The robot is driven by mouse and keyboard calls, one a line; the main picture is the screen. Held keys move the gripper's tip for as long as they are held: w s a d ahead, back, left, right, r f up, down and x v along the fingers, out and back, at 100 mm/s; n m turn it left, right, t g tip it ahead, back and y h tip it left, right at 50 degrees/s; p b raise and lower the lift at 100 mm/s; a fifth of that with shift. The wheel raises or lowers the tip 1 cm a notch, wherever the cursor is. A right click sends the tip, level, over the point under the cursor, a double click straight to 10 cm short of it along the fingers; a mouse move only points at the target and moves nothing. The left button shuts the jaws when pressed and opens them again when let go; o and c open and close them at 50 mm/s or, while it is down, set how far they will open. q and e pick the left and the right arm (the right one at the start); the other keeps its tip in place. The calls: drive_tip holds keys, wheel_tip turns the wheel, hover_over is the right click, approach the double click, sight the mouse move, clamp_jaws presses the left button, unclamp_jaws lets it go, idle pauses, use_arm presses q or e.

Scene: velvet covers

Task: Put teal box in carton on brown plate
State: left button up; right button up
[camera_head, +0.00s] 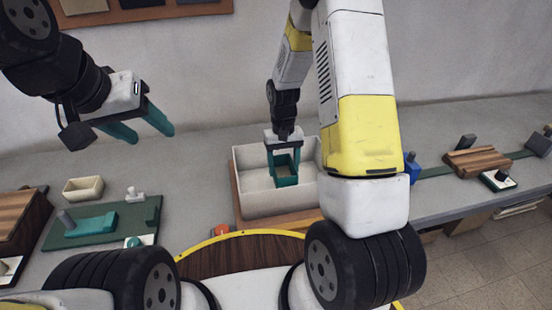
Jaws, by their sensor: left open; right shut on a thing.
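The pale open carton (243,184) stands on the brown plate (277,226) at the middle of the worktop. The small open teal box (287,181) is inside the carton's outline, near its middle. My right gripper (284,163) points down from above and is shut on the teal box. Whether the box touches the carton floor is hard to tell. My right arm hides the carton's right end. My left gripper (151,136) is open and empty, raised over the worktop at the left, with teal fingers.
At the left are a small cream box (83,189) and a green board (104,222) with a teal block and grey pegs. A red round thing (222,230) is near the plate. At the right are a blue thing (412,168) and a wooden block (478,161).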

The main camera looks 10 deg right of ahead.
drive_tip(key=shift+f, duration=1.95)
drive_tip(key=shift+f, duration=0.1)
drive_tip(key=o, duration=1.4)
wheel_tip(320, 180, up, 12)
drive_tip(key=w, duration=0.1)
wheel_tip(320, 180, up, 16)
drive_tip(key=t+y, duration=0.1)
drive_tip(key=t, duration=0.3)
hover_over(283, 176)
drive_tip(key=s, duration=0.8)
drive_tip(key=s+r+t+y, duration=0.1)
drive_tip(key=s+r+t, duration=0.2)
drive_tip(key=s+r, duration=0.3)
drive_tip(key=shift+s+a+r+t, duration=0.15)
drive_tip(key=shift+s+a+t, duration=0.15)
drive_tip(key=shift+s, duration=2.35)
